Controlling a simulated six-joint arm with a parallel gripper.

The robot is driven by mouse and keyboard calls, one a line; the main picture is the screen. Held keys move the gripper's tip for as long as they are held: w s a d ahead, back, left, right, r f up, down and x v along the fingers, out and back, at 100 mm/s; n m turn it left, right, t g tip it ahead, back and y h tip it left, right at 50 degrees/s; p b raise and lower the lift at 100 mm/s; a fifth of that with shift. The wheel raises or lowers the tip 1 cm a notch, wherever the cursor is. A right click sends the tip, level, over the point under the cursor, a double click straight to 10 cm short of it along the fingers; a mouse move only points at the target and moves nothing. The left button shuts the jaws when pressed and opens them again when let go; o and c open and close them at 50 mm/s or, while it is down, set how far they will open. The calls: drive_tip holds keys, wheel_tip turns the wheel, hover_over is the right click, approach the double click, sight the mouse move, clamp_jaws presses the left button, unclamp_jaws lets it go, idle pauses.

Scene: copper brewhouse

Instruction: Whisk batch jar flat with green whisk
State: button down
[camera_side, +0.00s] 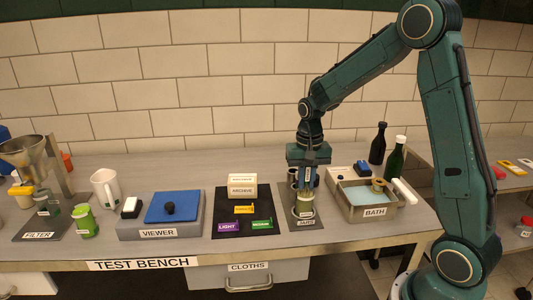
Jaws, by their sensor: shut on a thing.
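My gripper (307,182) points straight down over the mat labelled JARS (309,224), toward the back right of the bench. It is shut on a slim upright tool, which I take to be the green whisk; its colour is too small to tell. A pale jar with green on it (304,208) stands upright on the mat, directly below the gripper. The tool's lower end meets or enters the jar's mouth; I cannot tell how deep. The liquid in the jar is hidden from this side.
The BATH basin (357,213) with blue water stands close on the right, with dark and green bottles (396,160) behind. A black mat (224,217) with LIGHT and other coloured labels lies left. The VIEWER (160,228), white mug (106,188) and FILTER stand (42,228) are farther left.

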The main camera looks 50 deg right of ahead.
drive_tip(key=shift+r, duration=0.15)
drive_tip(key=shift+r, duration=4.4)
drive_tip(key=shift+r, duration=1.5)
